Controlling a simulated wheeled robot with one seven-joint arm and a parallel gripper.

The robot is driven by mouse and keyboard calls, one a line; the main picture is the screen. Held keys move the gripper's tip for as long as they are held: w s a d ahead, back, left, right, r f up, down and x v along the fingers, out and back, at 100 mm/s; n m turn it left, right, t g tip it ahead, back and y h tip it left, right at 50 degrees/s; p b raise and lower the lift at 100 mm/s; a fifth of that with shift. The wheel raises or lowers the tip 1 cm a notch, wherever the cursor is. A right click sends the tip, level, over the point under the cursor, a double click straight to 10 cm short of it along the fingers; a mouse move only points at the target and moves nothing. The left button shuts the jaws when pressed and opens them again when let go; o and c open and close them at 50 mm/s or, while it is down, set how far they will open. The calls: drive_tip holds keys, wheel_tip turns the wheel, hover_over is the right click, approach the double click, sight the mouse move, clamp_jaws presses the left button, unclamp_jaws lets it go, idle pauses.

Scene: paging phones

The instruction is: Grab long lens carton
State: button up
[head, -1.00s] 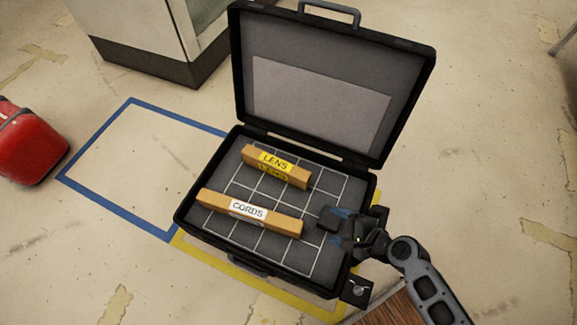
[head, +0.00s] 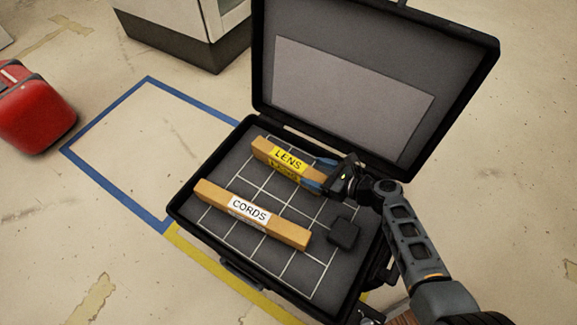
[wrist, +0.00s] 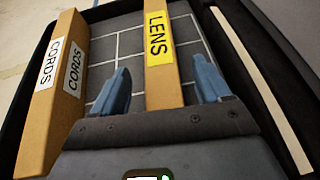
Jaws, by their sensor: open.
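The long lens carton (head: 290,165) is a tan box with a yellow LENS label, lying in the open black case toward the lid side. My gripper (head: 326,174) is at the carton's right end. In the wrist view the lens carton (wrist: 160,60) runs between the two blue fingers of my gripper (wrist: 165,90). The fingers are apart, with a gap on each side of the carton; the left gap looks wider. The cords carton (head: 252,214), tan with a white label, lies nearer the case's front; it also shows at left in the wrist view (wrist: 50,100).
A small black block (head: 344,232) lies in the case near the cords carton's right end. The raised lid (head: 370,60) stands behind the lens carton. A blue floor outline (head: 112,197) and a red case (head: 32,108) are to the left.

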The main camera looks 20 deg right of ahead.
sight(304, 169)
drive_tip(key=b+x, duration=0.1)
drive_tip(key=x, duration=0.3)
drive_tip(key=shift+f+b, duration=0.15)
drive_tip(key=shift+b, duration=0.25)
drive_tip(key=shift+s, duration=0.1)
drive_tip(key=c, duration=1.2)
drive_tip(key=shift+c, duration=0.2)
